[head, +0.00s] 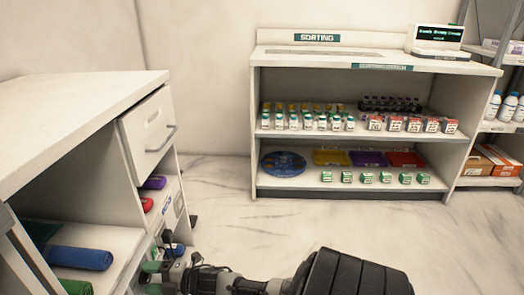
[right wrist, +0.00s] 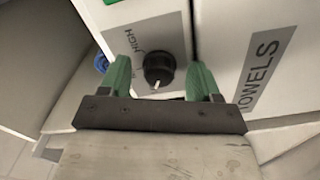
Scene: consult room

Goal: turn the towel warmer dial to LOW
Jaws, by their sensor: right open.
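The towel warmer dial (right wrist: 158,68) is a round black knob on a light grey panel in the right wrist view. A white mark shows on its lower edge in that view. The word HIGH (right wrist: 152,38) is printed above it; other lettering to its left is partly hidden by a finger. My right gripper (right wrist: 160,78) is open, with one green finger on each side of the knob; I cannot tell if they touch it. In the head view my right gripper (head: 166,258) is low beside the desk's open shelves, and the dial is hidden there. My left gripper is not in view.
A TOWELS label (right wrist: 266,70) is right of the dial. The white desk (head: 70,100) has a drawer (head: 147,138) and rolled towels, including a blue one (head: 80,258). A SORTING shelf (head: 375,80) with small boxes stands at the back. The marble floor (head: 220,205) between is clear.

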